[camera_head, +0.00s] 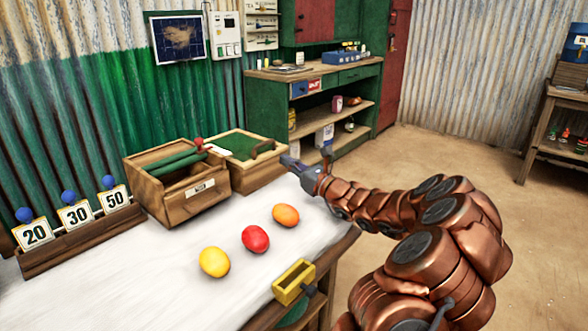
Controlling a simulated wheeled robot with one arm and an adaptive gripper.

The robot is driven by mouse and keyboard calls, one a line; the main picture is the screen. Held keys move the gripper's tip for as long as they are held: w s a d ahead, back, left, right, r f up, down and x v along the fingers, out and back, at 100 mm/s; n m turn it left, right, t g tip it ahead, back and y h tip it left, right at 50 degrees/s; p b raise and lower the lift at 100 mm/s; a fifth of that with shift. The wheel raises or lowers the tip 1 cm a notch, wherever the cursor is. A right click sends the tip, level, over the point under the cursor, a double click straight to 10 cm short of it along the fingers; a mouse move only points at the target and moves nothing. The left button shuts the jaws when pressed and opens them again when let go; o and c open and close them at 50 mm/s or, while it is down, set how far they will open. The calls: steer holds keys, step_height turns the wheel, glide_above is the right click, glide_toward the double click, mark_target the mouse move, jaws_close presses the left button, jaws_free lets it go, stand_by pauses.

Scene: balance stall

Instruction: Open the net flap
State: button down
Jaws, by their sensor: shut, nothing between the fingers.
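A wooden box (258,171) at the back right of the white table has a flat green top panel (232,145), likely the net flap, with a dark curved handle (263,149) on its right side. The panel lies level across the box and looks closed; its mesh is too small to make out. My gripper (291,163) is shut and empty. It is just right of the box, close to its right edge and the handle; whether it touches the box I cannot tell. My copper arm reaches in from the lower right.
An open wooden crate (182,204) with green bars stands left of the box. A yellow (214,262), a red (255,239) and an orange (286,215) round object lie on the table (160,285). A yellow holder (294,283) is at the front edge. Number cards (75,215) stand left.

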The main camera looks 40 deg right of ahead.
mark_target(267, 144)
steer(key=shift+b+x, duration=0.4)
steer(key=shift+x, duration=2.55)
steer(key=shift+r, duration=0.1)
steer(key=shift+r+p, duration=0.7)
steer(key=shift+p, duration=0.55)
